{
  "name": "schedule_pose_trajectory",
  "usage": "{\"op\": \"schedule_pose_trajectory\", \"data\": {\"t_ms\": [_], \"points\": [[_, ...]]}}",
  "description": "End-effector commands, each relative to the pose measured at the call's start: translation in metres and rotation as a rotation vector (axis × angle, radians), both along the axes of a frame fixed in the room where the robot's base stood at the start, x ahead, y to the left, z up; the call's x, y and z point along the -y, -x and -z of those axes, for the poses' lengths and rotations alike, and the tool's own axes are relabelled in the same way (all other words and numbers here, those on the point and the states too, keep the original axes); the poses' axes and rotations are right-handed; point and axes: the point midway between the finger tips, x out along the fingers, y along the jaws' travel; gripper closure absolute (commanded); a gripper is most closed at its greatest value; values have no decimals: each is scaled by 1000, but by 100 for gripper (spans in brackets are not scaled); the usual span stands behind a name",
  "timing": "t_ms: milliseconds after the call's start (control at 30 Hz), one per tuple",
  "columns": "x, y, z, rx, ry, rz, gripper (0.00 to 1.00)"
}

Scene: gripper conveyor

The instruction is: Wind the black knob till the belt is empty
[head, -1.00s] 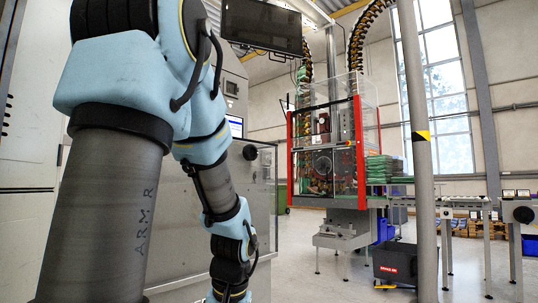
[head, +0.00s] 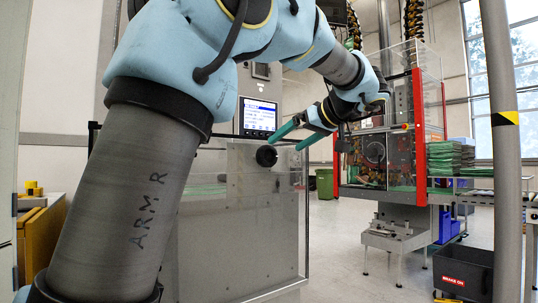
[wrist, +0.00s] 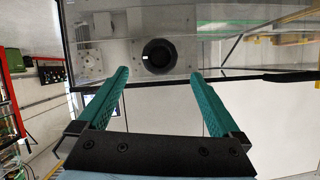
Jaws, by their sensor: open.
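The black knob (head: 266,156) sits on the clear front panel of the grey cabinet, below the lit screen. In the wrist view the knob (wrist: 159,56) is round and black with a small white mark on its left side. It lies ahead of the gap between my fingertips. My gripper (head: 287,136) has green fingers that are open and empty, to the right of the knob in the head view. In the wrist view my gripper (wrist: 158,75) shows its fingers wide apart, with the knob clear of both. The belt cannot be made out clearly.
A lit screen (head: 258,115) stands above the knob. A red-framed machine (head: 420,140) with green stacks (head: 452,157) stands to the right. A grey post (head: 503,150) and a black crate (head: 462,272) are at the far right. Open floor lies between.

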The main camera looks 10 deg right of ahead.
Motion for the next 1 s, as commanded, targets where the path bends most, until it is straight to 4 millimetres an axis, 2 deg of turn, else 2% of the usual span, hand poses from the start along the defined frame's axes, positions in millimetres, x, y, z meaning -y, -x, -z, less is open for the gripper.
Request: {"op": "schedule_pose_trajectory", "data": {"t_ms": [300,500,900,1000], "points": [[-28,-48,24,-4,-2,-1,0],[-38,-69,34,-4,-2,1,0],[-42,-76,37,-4,-1,3,0],[-42,-76,37,-4,-1,3,9]]}}
